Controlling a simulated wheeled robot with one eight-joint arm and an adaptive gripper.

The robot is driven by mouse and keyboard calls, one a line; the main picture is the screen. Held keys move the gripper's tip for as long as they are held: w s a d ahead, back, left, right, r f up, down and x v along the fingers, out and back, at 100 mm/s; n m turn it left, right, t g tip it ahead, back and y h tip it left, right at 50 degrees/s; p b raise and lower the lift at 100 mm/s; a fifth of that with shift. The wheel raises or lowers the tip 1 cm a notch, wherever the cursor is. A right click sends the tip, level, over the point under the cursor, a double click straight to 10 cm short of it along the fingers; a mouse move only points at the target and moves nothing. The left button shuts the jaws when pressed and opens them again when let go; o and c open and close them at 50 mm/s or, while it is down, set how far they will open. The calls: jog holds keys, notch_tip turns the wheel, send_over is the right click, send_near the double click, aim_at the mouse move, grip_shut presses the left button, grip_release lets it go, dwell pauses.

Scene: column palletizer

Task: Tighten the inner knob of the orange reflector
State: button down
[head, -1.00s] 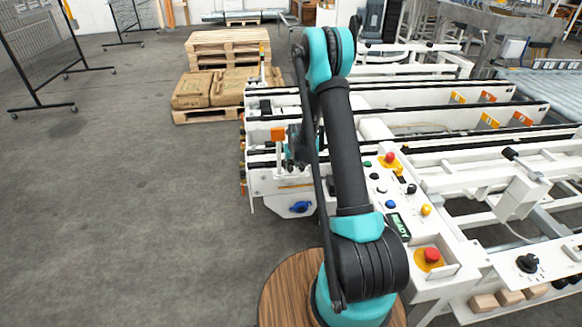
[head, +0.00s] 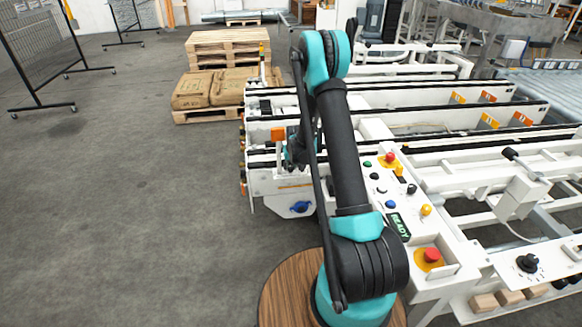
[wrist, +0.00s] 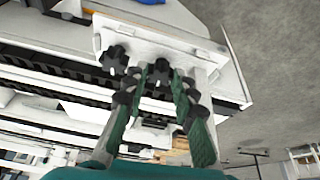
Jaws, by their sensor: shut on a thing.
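The orange reflector (head: 277,134) stands at the near left end of the white conveyor frame in the head view. In the wrist view, two dark lobed knobs sit side by side on a white bracket (wrist: 170,45). My gripper (wrist: 157,76) is shut on the right-hand knob (wrist: 161,70), with one finger on each side of it. The left-hand knob (wrist: 114,60) is outside the fingers, to their left. The reflector's orange face does not show in the wrist view. In the head view my arm largely hides the gripper and knobs.
A control panel with a red button (head: 431,255) and a READY sign (head: 398,226) lies right of my arm. A blue knob (head: 300,207) is low on the frame.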

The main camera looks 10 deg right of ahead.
jog(key=shift+m, duration=0.4)
jog(key=c, duration=1.5)
grip_release()
jog(key=v, duration=1.2)
jog(key=shift+a, duration=0.15)
jog(key=s+d+r, duration=0.1)
jog(key=s+r, duration=0.4)
jog(key=s, duration=0.4)
jog(key=s+d+r, duration=0.2)
jog(key=s+r, duration=0.3)
jog(key=s, duration=1.6)
jog(key=s+f, duration=0.1)
jog(key=s, duration=0.5)
jog(key=shift+s+d, duration=0.1)
jog(key=shift+d, duration=0.3)
